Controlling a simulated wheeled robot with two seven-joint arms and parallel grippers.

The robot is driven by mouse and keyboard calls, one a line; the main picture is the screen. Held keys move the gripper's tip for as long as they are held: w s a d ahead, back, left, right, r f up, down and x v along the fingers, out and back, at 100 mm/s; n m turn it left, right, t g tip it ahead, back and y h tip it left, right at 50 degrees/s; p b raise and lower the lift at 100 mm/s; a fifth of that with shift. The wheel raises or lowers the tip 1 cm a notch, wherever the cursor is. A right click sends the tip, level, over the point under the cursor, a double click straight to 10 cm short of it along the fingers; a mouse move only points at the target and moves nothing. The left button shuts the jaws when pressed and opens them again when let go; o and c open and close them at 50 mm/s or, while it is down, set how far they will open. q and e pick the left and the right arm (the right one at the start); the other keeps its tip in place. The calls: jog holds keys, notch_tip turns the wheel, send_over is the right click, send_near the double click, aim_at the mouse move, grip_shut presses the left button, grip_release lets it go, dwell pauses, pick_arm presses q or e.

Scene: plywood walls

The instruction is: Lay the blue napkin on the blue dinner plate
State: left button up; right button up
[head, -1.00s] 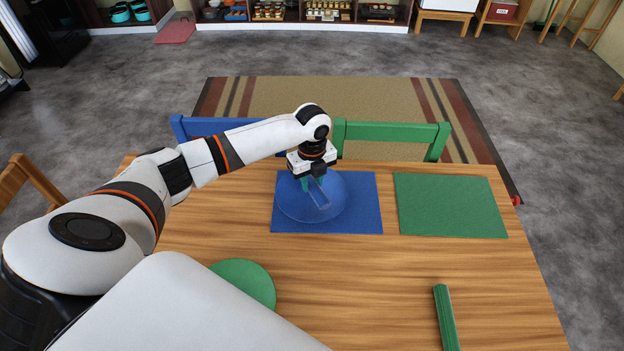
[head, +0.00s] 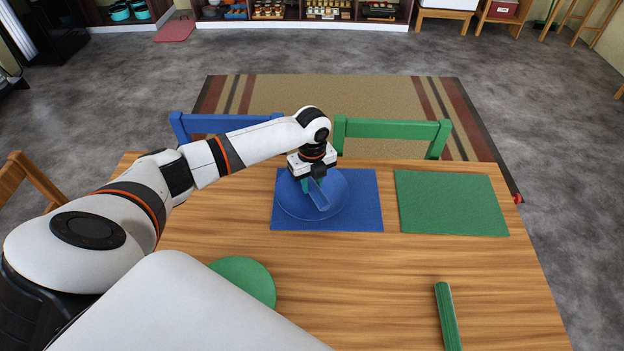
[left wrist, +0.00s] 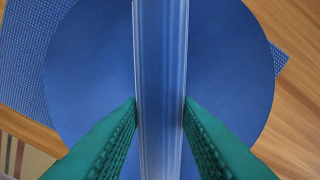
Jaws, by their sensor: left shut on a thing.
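The blue dinner plate (head: 334,187) lies on a blue placemat on the table; it fills much of the left wrist view (left wrist: 235,70). The blue napkin (head: 320,197) is a narrow folded strip, held over the plate; in the left wrist view it runs lengthwise up the middle (left wrist: 161,60). My left gripper (head: 313,184) points down over the plate. Its green fingers (left wrist: 160,103) are shut on the napkin, one on each side. I cannot tell whether the napkin touches the plate. My right gripper is not in view.
The blue placemat (head: 368,205) lies under the plate, with an empty green placemat (head: 451,203) to its right. A green plate (head: 245,280) and a rolled green napkin (head: 446,315) lie nearer me. Blue (head: 190,128) and green (head: 390,128) chairs stand at the far edge.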

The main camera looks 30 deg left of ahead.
pick_arm(q)
jog(key=shift+f, duration=0.2)
jog(key=o, duration=1)
notch_tip(320, 180, up, 12)
jog(key=shift+s+f, duration=0.1)
